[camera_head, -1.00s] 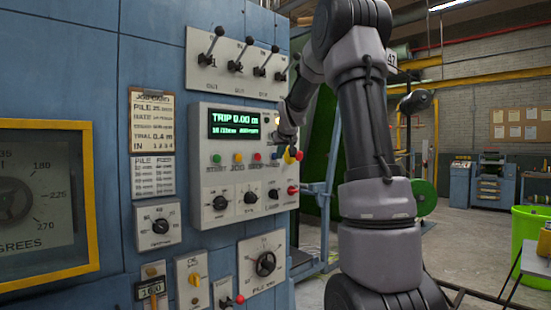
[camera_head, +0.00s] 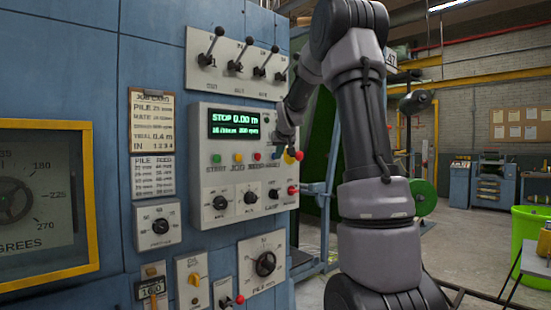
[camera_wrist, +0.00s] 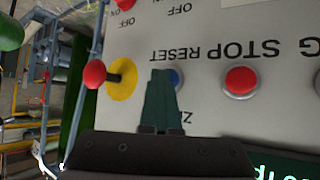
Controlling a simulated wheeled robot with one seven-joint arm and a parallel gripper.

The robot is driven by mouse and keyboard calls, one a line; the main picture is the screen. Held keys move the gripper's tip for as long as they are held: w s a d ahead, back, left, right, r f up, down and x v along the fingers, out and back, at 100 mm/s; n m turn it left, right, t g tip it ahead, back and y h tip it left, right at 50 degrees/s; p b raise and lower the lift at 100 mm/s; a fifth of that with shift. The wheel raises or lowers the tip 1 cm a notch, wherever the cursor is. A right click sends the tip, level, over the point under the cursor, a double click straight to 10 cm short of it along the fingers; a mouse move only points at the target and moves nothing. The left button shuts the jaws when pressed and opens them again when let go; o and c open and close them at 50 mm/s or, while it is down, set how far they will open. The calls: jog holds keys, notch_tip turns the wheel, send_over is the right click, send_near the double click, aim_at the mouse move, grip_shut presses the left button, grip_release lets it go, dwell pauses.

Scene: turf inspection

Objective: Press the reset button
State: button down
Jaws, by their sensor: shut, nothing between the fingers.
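The reset button is a small blue round button (camera_wrist: 178,77) on the light control panel, by the upside-down RESET lettering in the wrist view. My gripper (camera_wrist: 163,74) is shut and empty. Its fingertips lie over the left part of the blue button and hide some of it; I cannot tell whether they touch it. In the head view my gripper (camera_head: 284,146) is at the panel's right side, by the button row.
A red stop button (camera_wrist: 240,80) sits right of the blue one in the wrist view. A red mushroom knob on a yellow base (camera_wrist: 121,78) sticks out at the left. Several levers (camera_head: 236,58) stand above the panel (camera_head: 205,180).

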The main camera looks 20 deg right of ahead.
jog(key=shift+s+d, duration=0.3)
jog(key=shift+s, duration=0.55)
jog(key=shift+s+d, duration=0.3)
jog(key=shift+s, duration=0.5)
jog(key=shift+s+d, duration=0.25)
jog(key=shift+s, duration=0.5)
jog(key=shift+s+d, duration=0.3)
jog(key=shift+s, duration=0.5)
jog(key=s+a+g+y, duration=0.1)
jog(key=s+a, duration=0.5)
jog(key=s, duration=0.3)
jog(key=s+a+y, duration=0.1)
jog(key=s+a, duration=0.5)
jog(key=s, duration=0.2)
jog(key=s+a+f+m+g+y, duration=0.1)
jog(key=s+a+f, duration=0.2)
jog(key=s, duration=0.6)
jog(key=s+a+f+m+g+y, duration=0.1)
jog(key=s+a+f, duration=0.2)
jog(key=s, duration=0.5)
jog(key=shift+s+a+g, duration=0.3)
jog(key=shift+s, duration=0.1)
